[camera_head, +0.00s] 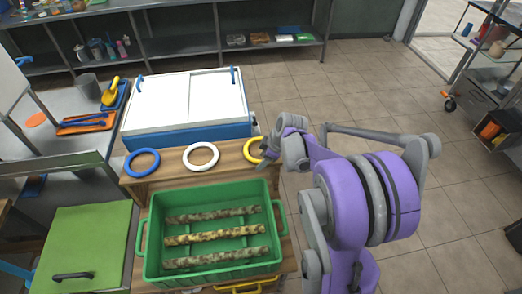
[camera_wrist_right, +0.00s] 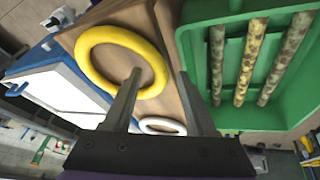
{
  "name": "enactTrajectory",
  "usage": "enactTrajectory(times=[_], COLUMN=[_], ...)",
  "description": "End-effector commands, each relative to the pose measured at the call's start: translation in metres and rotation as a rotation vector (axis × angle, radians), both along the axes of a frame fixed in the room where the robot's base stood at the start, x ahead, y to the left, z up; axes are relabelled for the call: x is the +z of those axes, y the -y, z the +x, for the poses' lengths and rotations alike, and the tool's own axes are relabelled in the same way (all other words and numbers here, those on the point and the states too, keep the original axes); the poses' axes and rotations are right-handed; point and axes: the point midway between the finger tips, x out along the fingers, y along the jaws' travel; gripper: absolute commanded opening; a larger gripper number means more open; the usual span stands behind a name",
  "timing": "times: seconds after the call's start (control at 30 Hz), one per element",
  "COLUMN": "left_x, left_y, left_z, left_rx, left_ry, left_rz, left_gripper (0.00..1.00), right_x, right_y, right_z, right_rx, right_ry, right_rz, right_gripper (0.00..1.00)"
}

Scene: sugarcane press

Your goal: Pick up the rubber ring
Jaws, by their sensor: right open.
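Three rings lie in a row on a wooden board: a blue ring (camera_head: 128,165), a white ring (camera_head: 186,158) and a yellow ring (camera_head: 248,150). My right gripper (camera_head: 267,160) is at the yellow ring and hides its right side in the head view. In the right wrist view the yellow ring (camera_wrist_right: 84,60) is large. My open right gripper (camera_wrist_right: 159,74) has one fingertip seen over the ring's opening and the other outside its rim. Nothing is between the fingers; I cannot tell the height gap. My left gripper is out of view.
A green crate (camera_head: 144,255) with three mottled cane stalks (camera_head: 212,238) stands in front of the rings. A blue-and-white box (camera_head: 160,105) stands behind them. A green board (camera_head: 85,235) and a table with tools lie left. Open floor is at right.

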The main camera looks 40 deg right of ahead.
Motion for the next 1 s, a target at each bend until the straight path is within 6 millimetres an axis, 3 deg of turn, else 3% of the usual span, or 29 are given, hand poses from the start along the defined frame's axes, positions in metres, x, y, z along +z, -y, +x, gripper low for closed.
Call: enactTrajectory(times=[0.23, 0.53, 1.0], left_x=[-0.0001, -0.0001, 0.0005], left_y=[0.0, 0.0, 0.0], left_z=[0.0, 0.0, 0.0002], left_rx=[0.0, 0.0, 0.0], left_ry=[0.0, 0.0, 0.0], left_rz=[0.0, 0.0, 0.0], left_gripper=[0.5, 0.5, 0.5], right_x=[-0.0016, -0.0014, 0.0033], right_y=[-0.0003, -0.0004, -0.0004], right_z=[0.0006, 0.0005, 0.0004], right_rx=[0.0, 0.0, 0.0], right_ry=[0.0, 0.0, 0.0], right_rz=[0.0, 0.0, 0.0], right_gripper=[0.55, 0.01, 0.0])
